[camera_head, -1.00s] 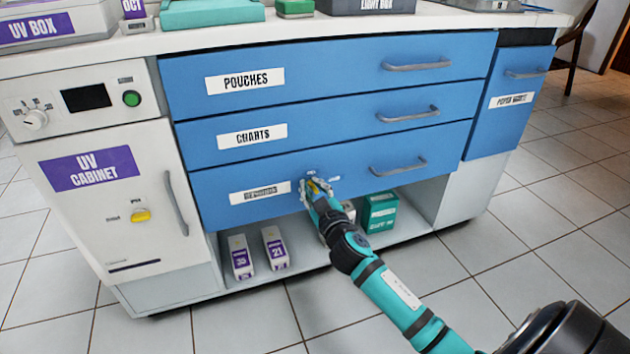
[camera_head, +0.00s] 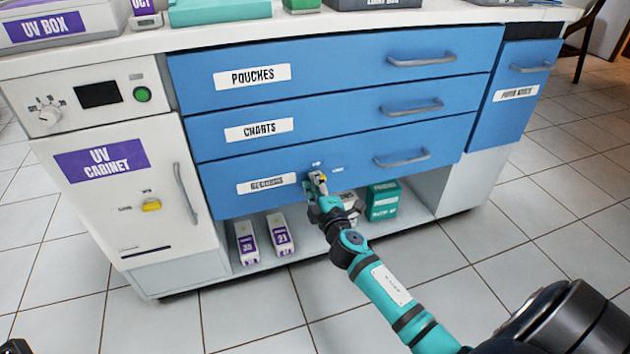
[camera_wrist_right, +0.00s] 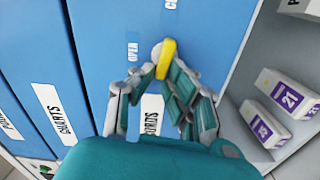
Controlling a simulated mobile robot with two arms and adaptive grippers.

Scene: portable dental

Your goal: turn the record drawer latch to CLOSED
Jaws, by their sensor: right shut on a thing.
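The record drawer is the lowest blue drawer (camera_head: 228,203), and it sits flush under the CHARTS drawer. Its yellow latch (camera_head: 321,178) is on the drawer front, and it also shows in the wrist view (camera_wrist_right: 167,56) with a pale round pivot beside it. An OPEN label (camera_wrist_right: 132,48) and a partly cut-off CLOSED label (camera_wrist_right: 171,5) are near the latch. My right gripper (camera_head: 320,186) is at the latch, shut on it, with fingers on either side of its near end in the wrist view. I cannot tell exactly which label the latch points to.
A grey drawer handle (camera_head: 402,159) is right of the latch. White boxes (camera_head: 281,235) and a teal box (camera_head: 383,201) stand on the open shelf below. The white UV cabinet (camera_head: 100,205) is at left. The tiled floor in front is clear.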

